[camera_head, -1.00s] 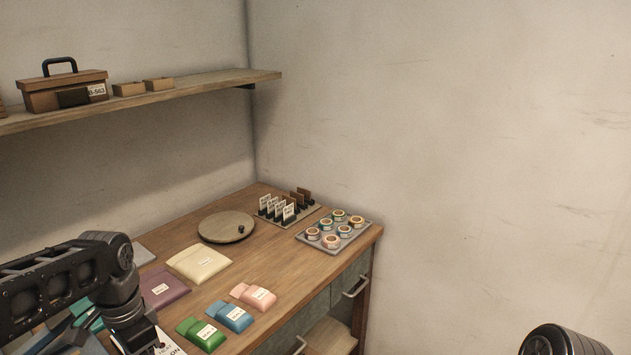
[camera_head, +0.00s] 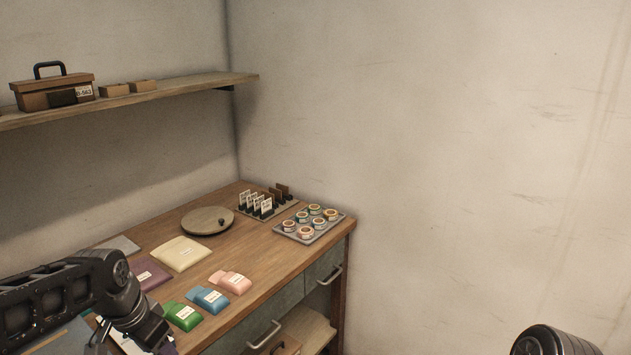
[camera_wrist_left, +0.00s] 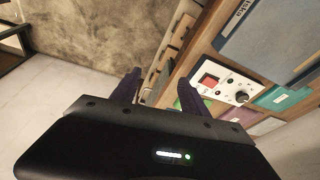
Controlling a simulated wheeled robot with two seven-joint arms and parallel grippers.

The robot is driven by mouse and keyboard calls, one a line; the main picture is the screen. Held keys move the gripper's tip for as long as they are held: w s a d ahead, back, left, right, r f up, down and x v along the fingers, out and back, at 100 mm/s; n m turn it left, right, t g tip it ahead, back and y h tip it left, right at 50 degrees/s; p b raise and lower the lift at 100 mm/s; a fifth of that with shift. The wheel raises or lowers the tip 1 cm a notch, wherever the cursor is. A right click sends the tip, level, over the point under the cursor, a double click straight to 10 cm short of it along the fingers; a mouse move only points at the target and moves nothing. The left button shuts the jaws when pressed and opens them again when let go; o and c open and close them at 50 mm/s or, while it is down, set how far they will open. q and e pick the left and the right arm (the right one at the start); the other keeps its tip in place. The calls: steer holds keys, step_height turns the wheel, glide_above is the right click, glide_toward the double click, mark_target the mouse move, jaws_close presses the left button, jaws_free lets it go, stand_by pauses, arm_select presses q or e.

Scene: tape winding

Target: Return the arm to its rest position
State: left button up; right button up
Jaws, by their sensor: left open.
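My left arm comes in from the left in the head view and bends down at the lower left, beside the bags on the table. My left gripper shows in the left wrist view (camera_wrist_left: 158,90), with two dark purple fingers spread wide and nothing between them. It is beside the table's edge, with floor and wall to its left. In the head view its fingers are mostly cut off by the lower edge. My right gripper is out of sight; only a rounded dark part of my right arm shows at the lower right.
The wooden table (camera_head: 262,270) holds a round board (camera_head: 207,221), a tape tray (camera_head: 310,226), a card rack (camera_head: 264,203) and several coloured bags (camera_head: 180,253). A shelf (camera_head: 190,88) carries a toolbox (camera_head: 52,92). A control box (camera_wrist_left: 222,82) lies near the left gripper.

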arm_select(q)
steer(key=w+d+f+n+t+h, duration=0.2)
steer(key=w+d+f+n, duration=0.15)
steer(key=d+f, duration=0.65)
steer(key=s+d+f+n, duration=0.1)
steer(key=s+d+f, duration=0.15)
steer(key=f, duration=0.35)
steer(key=s+d+f+n, duration=0.1)
steer(key=d+f, duration=0.2)
steer(key=f, duration=0.3)
steer(key=s+d+f+g, duration=0.2)
steer(key=s+d+f, duration=0.2)
steer(key=s+f, duration=0.3)
steer(key=s+d+f+n+g+h, duration=0.1)
steer(key=s+d+f, duration=0.3)
steer(key=s, duration=1)
step_height(320, 180, down, 3)
steer(key=shift+f+g+h, duration=0.1)
steer(key=shift+g+h, duration=0.2)
steer(key=shift+g, duration=0.5)
